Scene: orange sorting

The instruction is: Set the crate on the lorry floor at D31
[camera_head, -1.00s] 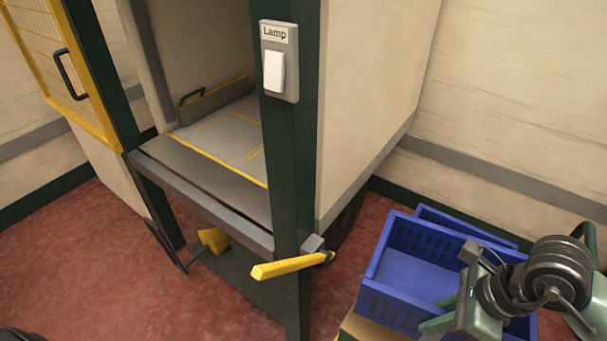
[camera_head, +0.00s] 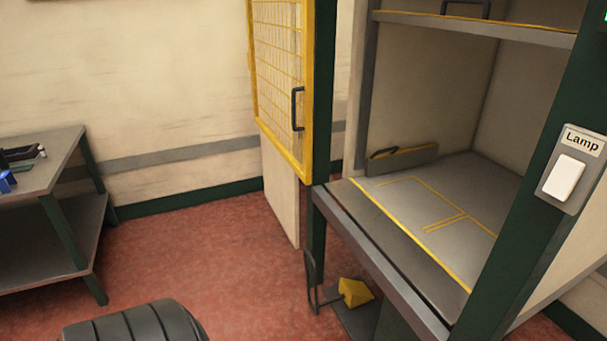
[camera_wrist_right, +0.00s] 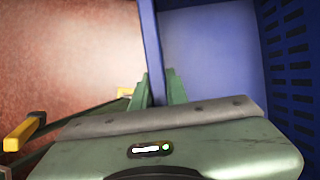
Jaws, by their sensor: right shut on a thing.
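A blue crate (camera_wrist_right: 205,45) shows in the right wrist view. My right gripper (camera_wrist_right: 157,88) is shut on its wall, with one green finger on each side; the crate's inside is on the right of that wall. The head view shows neither the crate nor either gripper. The lorry floor (camera_head: 400,215) is grey, inside the dark green frame, with yellow lines marking areas on it. I see nothing standing in the marked areas. No D31 label is readable.
A yellow mesh gate (camera_head: 282,75) stands open at the left of the lorry opening. A post with a lamp switch (camera_head: 570,177) stands at the right. A yellow pedal (camera_head: 354,292) is below the floor edge. A grey table (camera_head: 45,165) is at the far left.

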